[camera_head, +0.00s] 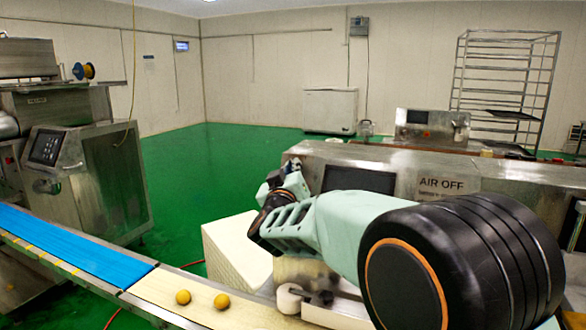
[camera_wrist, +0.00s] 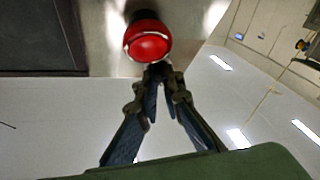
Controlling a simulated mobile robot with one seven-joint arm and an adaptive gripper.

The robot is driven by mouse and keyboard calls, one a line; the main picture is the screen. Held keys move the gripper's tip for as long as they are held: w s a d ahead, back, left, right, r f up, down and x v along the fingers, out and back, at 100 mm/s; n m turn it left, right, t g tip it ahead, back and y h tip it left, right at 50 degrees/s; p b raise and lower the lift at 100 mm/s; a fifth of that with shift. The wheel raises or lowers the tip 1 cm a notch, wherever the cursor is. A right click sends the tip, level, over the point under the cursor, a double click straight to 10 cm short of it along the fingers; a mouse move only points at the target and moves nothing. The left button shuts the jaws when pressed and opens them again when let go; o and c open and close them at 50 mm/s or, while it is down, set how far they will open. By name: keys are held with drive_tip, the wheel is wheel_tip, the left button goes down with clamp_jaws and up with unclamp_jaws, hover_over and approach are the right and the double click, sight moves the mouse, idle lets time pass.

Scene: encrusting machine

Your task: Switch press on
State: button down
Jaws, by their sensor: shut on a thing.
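A round red knob (camera_wrist: 147,42) with a pale metal ring sits on the steel face of a machine in the wrist view. My gripper (camera_wrist: 158,72) has its two fingers drawn together at the knob's lower edge, shut on it. How far the tips reach around the knob is hidden. In the head view my gripper (camera_head: 292,170) is at the left end of the steel press (camera_head: 470,172), which has a dark panel and an "AIR OFF" label. The knob does not show in the head view. My arm covers part of the press front.
A conveyor with a blue belt (camera_head: 70,240) and a cream belt (camera_head: 150,292) runs along the lower left, carrying two yellow balls (camera_head: 202,299). A white box (camera_head: 235,255) stands below my gripper. Green floor (camera_head: 220,165) is open behind; a steel machine (camera_head: 90,170) stands left.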

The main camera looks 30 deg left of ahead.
drive_tip(key=m+h, duration=0.1)
drive_tip(key=m, duration=0.1)
drive_tip(key=m+t+h, duration=0.1)
drive_tip(key=m, duration=0.1)
drive_tip(key=m+h+p, duration=0.1)
drive_tip(key=m+h, duration=0.1)
drive_tip(key=shift+s+a+f+m+t, duration=0.1)
drive_tip(key=shift+a+m+t, duration=0.2)
drive_tip(key=shift+m+t, duration=0.1)
drive_tip(key=m+h+p, duration=0.1)
drive_tip(key=m, duration=0.1)
drive_tip(key=m+h+p, duration=0.1)
drive_tip(key=m+h, duration=0.2)
drive_tip(key=m, duration=0.1)
drive_tip(key=shift+a+m+h+p, duration=0.25)
drive_tip(key=shift+m+h+p, duration=0.05)
drive_tip(key=shift+h+p, duration=0.1)
drive_tip(key=m+p, duration=0.1)
drive_tip(key=m+h+p, duration=0.1)
drive_tip(key=m+g+h+p, duration=0.1)
drive_tip(key=shift+r+m, duration=0.25)
drive_tip(key=shift+m, duration=0.05)
drive_tip(key=m+g+h+p, duration=0.1)
drive_tip(key=m+p, duration=0.2)
drive_tip(key=shift+a+h, duration=0.1)
drive_tip(key=shift+h, duration=0.3)
drive_tip(key=shift+f+m+p, duration=0.15)
drive_tip(key=shift+m+p, duration=0.25)
drive_tip(key=shift+p, duration=0.05)
